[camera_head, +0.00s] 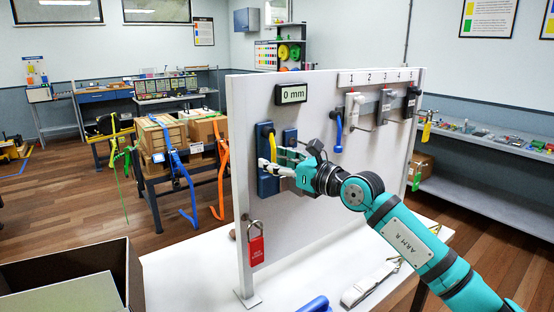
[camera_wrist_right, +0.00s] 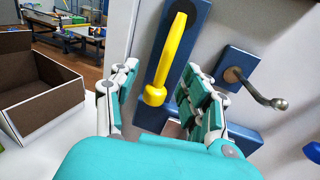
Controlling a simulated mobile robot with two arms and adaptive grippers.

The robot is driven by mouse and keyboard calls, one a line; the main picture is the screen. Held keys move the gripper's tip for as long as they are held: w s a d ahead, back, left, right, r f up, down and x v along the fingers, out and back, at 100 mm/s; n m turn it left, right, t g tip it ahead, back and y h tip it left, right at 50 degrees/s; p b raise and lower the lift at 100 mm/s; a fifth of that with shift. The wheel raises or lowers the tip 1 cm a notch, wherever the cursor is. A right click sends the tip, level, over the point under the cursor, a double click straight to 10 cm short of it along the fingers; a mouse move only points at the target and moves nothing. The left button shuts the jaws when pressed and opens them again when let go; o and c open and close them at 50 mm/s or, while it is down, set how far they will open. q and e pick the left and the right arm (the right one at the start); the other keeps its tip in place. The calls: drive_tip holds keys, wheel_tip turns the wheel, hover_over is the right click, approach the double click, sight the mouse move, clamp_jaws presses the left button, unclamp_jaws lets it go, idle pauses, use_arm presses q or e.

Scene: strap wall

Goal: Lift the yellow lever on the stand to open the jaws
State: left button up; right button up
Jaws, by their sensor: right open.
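The yellow lever (camera_head: 272,146) hangs down on a blue mount (camera_head: 267,184) on the upright white panel (camera_head: 245,110). In the right wrist view the yellow lever (camera_wrist_right: 168,60) ends in a round knob low down, between my fingers as seen there. My right gripper (camera_head: 270,168) is open in front of the mount, close to the lever's lower end. In the right wrist view its two fingers (camera_wrist_right: 160,95) stand on either side of the knob; I cannot tell whether either touches it. The jaws are not clearly identifiable. My left gripper is not in view.
A metal crank handle (camera_wrist_right: 255,90) on a blue plate sits just right of my right fingers. A display (camera_head: 291,94) above reads 0 mm. A red padlock tag (camera_head: 256,246) hangs below. An open box (camera_head: 120,270) stands at the lower left.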

clamp_jaws()
idle(0.3)
idle(0.3)
